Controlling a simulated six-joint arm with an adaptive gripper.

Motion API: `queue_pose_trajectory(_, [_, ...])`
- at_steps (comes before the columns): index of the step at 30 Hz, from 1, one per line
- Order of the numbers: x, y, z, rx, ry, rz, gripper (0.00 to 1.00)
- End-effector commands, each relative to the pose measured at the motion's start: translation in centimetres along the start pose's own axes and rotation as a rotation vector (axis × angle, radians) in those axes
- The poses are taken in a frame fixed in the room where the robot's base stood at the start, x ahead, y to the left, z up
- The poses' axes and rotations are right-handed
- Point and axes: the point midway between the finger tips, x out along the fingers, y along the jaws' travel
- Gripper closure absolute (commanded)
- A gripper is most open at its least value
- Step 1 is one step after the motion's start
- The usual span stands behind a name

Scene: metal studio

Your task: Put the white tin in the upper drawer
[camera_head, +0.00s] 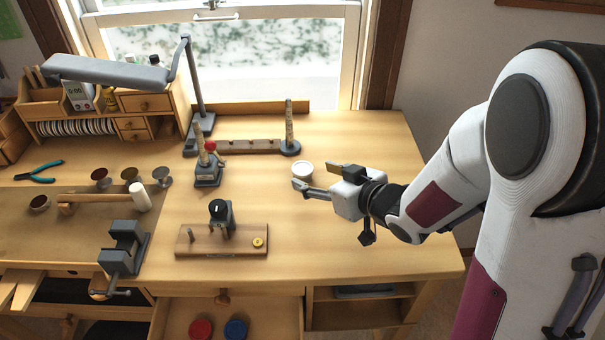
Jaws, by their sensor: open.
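The white tin (302,171) is a small round pot standing upright on the bench top, right of centre. My gripper (315,177) is open and empty, its fingers pointing left. The tin is just beyond the fingertips; I cannot tell whether the near finger touches it. The drawers' lower parts are cut off by the frame.
A wooden block with a black-knobbed tool (221,217) stands in front-left of the white tin. A red-balled stand (209,170) and a ring-stick post (290,135) are behind. A vise (124,248) and mallet (140,196) are left. The bench's front right is clear.

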Motion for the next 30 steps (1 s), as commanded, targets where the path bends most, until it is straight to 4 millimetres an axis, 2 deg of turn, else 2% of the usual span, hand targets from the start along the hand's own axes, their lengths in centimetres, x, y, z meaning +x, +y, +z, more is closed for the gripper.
queue_pose_trajectory(5, [0.2, 0.0, 0.0, 0.000, -0.001, 0.000, 0.43])
queue_pose_trajectory(18, [2.5, 0.1, 0.1, 0.000, -0.001, 0.001, 0.43])
queue_pose_trajectory(30, [2.7, 0.1, 0.1, 0.000, -0.001, 0.001, 0.43])
